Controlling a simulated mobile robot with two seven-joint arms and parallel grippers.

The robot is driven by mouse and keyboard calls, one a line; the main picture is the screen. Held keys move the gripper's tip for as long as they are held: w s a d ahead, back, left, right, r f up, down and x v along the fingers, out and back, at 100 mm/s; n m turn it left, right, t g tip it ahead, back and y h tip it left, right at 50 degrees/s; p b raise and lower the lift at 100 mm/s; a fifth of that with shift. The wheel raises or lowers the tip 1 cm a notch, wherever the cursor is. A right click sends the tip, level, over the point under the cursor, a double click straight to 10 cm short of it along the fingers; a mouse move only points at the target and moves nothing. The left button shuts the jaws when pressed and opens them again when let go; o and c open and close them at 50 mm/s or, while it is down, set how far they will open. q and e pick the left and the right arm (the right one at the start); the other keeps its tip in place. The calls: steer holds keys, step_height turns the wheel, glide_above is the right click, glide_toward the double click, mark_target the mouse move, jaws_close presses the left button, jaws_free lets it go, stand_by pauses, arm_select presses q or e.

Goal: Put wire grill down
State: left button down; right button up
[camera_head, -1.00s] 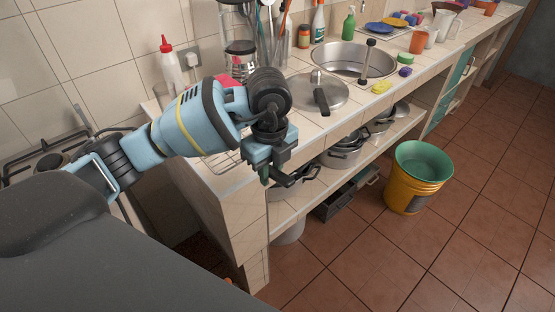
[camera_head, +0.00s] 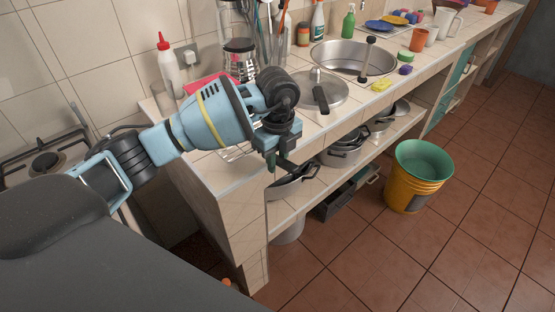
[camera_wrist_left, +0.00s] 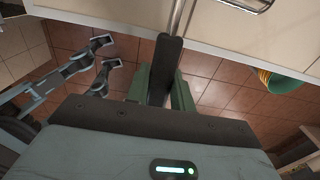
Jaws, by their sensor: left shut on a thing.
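My left gripper (camera_head: 280,160) is past the near end of the counter, in front of the shelf opening. In the left wrist view its green fingers (camera_wrist_left: 162,88) are shut on a dark handle (camera_wrist_left: 167,60). A thin metal strip runs from this handle toward the pale counter side. Metal wires that look like the wire grill (camera_head: 234,152) show at the counter top's near end, partly hidden by my left arm. I cannot tell whether the held handle belongs to the grill. My right gripper is not seen in the head view.
A silver lid (camera_head: 318,92) lies on the counter (camera_head: 310,128) near the sink (camera_head: 352,60). Pots (camera_head: 345,150) stand on the shelf below, with a dark pan (camera_head: 290,186) near the gripper. A yellow-green bucket (camera_head: 412,185) stands on the floor. Bottles crowd the counter's back.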

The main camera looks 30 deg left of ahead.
arm_select(q)
steer(key=shift+f, duration=0.2)
steer(key=c, duration=1.2)
jaws_free()
step_height(320, 180, up, 12)
steer(key=shift+p, duration=0.3)
